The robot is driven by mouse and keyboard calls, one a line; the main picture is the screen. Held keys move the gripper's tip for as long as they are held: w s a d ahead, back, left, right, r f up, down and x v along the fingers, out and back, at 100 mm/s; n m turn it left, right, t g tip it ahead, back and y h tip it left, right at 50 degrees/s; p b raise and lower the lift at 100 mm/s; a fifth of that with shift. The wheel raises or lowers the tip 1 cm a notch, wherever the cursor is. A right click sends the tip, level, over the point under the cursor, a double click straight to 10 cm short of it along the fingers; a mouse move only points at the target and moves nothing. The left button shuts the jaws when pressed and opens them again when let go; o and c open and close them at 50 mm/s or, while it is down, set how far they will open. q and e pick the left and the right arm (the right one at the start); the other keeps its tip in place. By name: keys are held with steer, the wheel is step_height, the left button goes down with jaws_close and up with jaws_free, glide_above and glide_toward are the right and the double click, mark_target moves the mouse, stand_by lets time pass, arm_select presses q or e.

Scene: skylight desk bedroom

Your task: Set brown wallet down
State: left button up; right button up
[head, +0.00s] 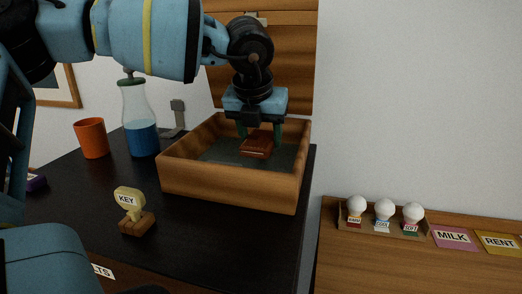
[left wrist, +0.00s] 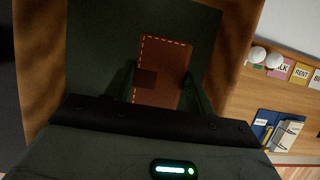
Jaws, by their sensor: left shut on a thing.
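The brown wallet (head: 257,148) is inside the open wooden box (head: 228,185) on the dark desk. My left gripper (head: 259,135) reaches down into the box from above and is shut on the wallet. In the left wrist view the wallet (left wrist: 165,70) shows flat side up with pale stitching along its edge, between the two fingers (left wrist: 162,92). The box's dark lining (left wrist: 95,40) lies under it. I cannot tell whether the wallet touches the lining. My right gripper is not in view.
The box lid (head: 285,60) stands open behind. On the desk are an orange cup (head: 91,138), a bottle of blue liquid (head: 141,135) and a KEY stand (head: 130,205). A wooden surface at right holds a tray of bulbs (head: 384,225), and MILK (head: 454,237) and RENT (head: 498,243) cards.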

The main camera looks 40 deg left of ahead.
mark_target(259, 140)
arm_select(q)
step_height(259, 140, down, 4)
steer(key=shift+r+b, duration=0.2)
steer(key=shift+b, duration=0.1)
steer(key=shift+r, duration=0.1)
